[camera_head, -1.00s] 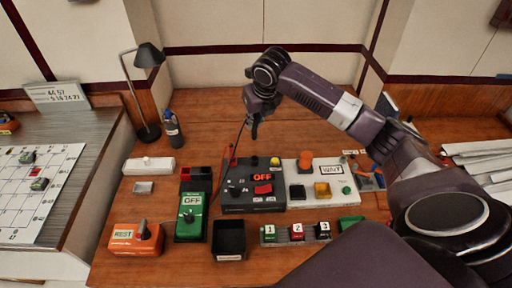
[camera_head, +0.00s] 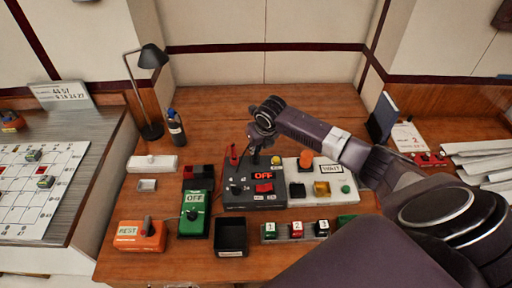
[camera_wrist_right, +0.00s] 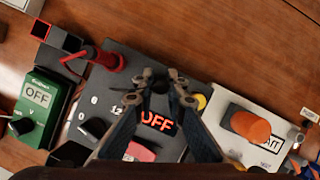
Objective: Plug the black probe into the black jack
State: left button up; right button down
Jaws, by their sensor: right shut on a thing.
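My right gripper (camera_head: 258,146) points down over the back of the dark grey panel (camera_head: 235,203). It is shut on the black probe (camera_head: 256,158), whose lower end is at or just above the panel. In the right wrist view the fingertips (camera_wrist_right: 158,88) close around the dark probe (camera_wrist_right: 159,78). The black jack is hidden beneath the probe and fingers, so I cannot tell whether the probe is inside it. A red probe (camera_head: 234,156) stands at the panel's back left, also seen in the wrist view (camera_wrist_right: 108,60). My left gripper is not in view.
The panel has an OFF display (camera_head: 263,176), a dark knob and a red switch. A white panel (camera_head: 305,196) with an orange knob stands close right. A red-and-black holder (camera_head: 198,172) and green OFF box (camera_head: 195,213) stand left. The wood behind is clear.

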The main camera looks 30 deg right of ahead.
jog(key=shift+f, duration=0.15)
jog(key=c, duration=2)
grip_release()
jog(key=shift+o, duration=0.2)
jog(key=shift+s+r, duration=0.1)
jog(key=shift+r, duration=0.3)
jog(key=b+v, duration=0.1)
jog(key=v, duration=1)
jog(key=shift+r+b, duration=0.3)
jog(key=shift+b, duration=0.05)
jog(key=shift+s+f, duration=0.1)
